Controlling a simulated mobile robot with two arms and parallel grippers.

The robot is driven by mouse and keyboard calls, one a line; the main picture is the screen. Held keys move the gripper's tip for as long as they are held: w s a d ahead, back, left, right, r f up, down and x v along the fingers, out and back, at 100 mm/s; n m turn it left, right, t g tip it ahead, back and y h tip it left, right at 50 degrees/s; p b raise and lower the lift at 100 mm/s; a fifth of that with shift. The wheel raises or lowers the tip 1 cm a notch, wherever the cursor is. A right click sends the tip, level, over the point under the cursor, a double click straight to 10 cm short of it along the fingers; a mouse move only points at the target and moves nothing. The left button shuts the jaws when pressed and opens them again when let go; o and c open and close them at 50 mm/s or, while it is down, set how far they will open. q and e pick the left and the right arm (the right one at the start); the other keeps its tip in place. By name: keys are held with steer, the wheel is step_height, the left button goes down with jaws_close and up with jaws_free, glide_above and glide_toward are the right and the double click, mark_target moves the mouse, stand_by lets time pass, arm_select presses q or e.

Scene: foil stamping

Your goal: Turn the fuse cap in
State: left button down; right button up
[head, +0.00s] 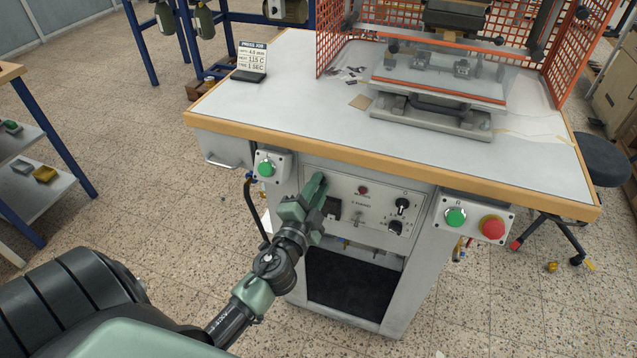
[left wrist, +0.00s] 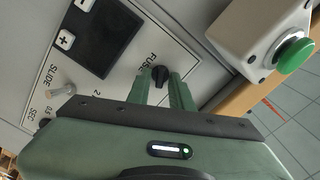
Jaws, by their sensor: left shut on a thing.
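The fuse cap (left wrist: 160,75) is a small black knob on the pale control panel, under the "FUSE" lettering in the left wrist view. My left gripper (left wrist: 164,82) has its two green fingers on either side of the cap, shut on it. In the head view my left gripper (head: 317,186) reaches the left part of the control panel (head: 377,190), and it hides the cap there. My right gripper does not show in either view.
A green button box (head: 265,166) sits just left of the gripper. A second box with a green button (head: 455,217) and a red button (head: 491,228) is at the right. The wooden table edge (head: 400,172) overhangs above the panel.

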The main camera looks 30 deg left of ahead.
arm_select(q)
steer(key=shift+f+m, duration=0.1)
steer(key=shift+m, duration=1.1)
steer(key=shift+m+p, duration=0.4)
steer(key=shift+m, duration=0.7)
steer(key=c, duration=1.4)
jaws_free()
steer(key=shift+s, duration=0.1)
steer(key=b+v, duration=0.4)
steer(key=v, duration=0.6)
steer(key=shift+a, duration=0.1)
